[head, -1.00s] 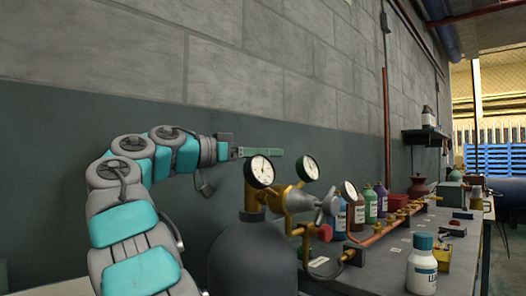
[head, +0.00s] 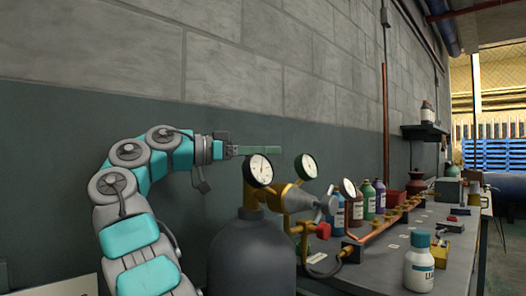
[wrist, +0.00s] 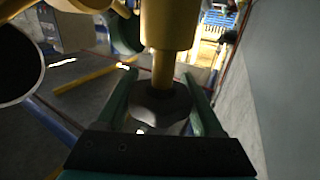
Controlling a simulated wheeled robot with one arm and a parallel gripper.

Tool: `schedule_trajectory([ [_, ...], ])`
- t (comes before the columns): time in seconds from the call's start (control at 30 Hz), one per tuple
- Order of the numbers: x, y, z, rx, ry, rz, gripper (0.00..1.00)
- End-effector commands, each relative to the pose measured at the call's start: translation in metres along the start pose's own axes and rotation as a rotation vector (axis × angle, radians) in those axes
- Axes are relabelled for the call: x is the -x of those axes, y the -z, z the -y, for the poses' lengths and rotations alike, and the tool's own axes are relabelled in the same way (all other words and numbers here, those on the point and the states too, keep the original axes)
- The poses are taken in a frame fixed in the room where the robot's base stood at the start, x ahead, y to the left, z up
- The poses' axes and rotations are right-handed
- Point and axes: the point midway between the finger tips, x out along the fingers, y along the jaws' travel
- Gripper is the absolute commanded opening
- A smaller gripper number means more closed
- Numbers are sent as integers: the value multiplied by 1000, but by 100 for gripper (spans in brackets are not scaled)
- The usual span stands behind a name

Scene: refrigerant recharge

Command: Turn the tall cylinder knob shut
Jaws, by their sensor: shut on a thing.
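The tall cylinder (head: 252,255) is dark grey and stands upright at the near end of the bench, with a brass valve and round gauges on top. In the wrist view, a dark grey knob (wrist: 160,103) sits on a brass stem (wrist: 163,65). My gripper's green fingers (wrist: 160,76) are on either side of the knob and shut on it. In the head view my gripper (head: 262,150) reaches in from the left, just above and behind the left gauge (head: 258,170). The knob cannot be made out there.
A second gauge (head: 306,167) and a grey conical fitting (head: 312,204) are close on the right. A copper pipe (head: 372,232), several coloured bottles and a white bottle with a teal cap (head: 420,265) stand along the bench. A wall (head: 240,75) is behind my arm.

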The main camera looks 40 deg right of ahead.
Motion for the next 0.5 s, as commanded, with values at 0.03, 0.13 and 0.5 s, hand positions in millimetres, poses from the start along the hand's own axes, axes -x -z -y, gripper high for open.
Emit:
schedule_trajectory([
  [0.03,0,1,1,1,2,-3,13],
  [0.13,0,1,0,1,1,-3,13],
  [0.5,0,1,0,1,1,-2,85],
])
